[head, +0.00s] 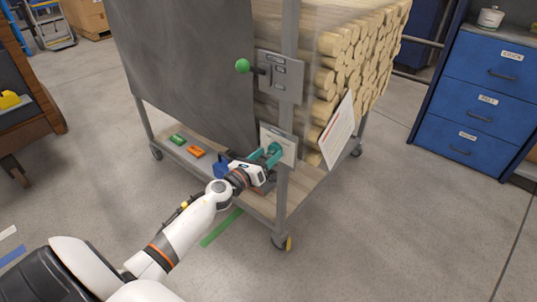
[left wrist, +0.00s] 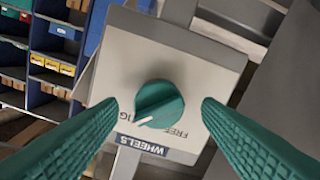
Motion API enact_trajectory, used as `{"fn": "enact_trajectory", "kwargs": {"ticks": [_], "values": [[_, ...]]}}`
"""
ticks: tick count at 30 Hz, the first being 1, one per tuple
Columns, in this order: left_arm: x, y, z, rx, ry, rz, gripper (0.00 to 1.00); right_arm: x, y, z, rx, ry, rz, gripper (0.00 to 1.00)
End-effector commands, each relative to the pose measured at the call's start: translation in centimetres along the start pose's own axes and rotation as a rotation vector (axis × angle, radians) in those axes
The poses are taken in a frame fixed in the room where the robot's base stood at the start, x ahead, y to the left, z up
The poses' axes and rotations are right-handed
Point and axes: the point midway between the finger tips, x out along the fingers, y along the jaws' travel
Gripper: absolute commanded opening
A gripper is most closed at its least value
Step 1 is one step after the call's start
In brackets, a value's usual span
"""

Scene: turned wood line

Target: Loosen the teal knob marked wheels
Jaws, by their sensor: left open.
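The teal knob (left wrist: 160,102) sits on a light grey plate (left wrist: 185,60) with a label reading WHEELS (left wrist: 141,145), upside down in the left wrist view. Its white pointer mark is at the lower left of the knob. FREE is printed to its right; a word to its left is partly covered by a finger. My left gripper (left wrist: 160,105) is open, with one teal ridged finger on each side of the knob and gaps showing between. In the head view the left gripper (head: 265,154) is at the plate on the cart post, and the knob (head: 275,149) is partly hidden. My right gripper is not in view.
The wheeled cart (head: 180,60) carries stacked round wood (head: 345,60). A lever with a green ball (head: 242,66) is above the knob plate. A white sheet (head: 338,130) hangs at the right. Green (head: 177,140) and orange (head: 196,152) items lie on the lower shelf. Blue drawers (head: 480,95) stand right.

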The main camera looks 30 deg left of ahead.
Motion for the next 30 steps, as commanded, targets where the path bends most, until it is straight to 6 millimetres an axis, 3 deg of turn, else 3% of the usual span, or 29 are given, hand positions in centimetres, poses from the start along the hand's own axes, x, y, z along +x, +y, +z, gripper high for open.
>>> {"fn": "enact_trajectory", "kwargs": {"ticks": [12, 14, 21, 30], "values": [[1.05, 0.06, 0.04, -0.001, -0.001, 0.001, 0.59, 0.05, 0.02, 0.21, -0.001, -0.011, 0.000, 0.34], [1.05, 0.06, 0.04, -0.001, -0.001, 0.001, 0.53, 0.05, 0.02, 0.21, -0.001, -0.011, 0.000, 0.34], [1.03, 0.05, 0.03, -0.001, -0.001, 0.001, 0.14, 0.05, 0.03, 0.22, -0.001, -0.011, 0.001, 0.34], [1.03, 0.06, -0.01, -0.041, -0.001, 0.000, 0.14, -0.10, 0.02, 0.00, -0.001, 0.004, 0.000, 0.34]]}}
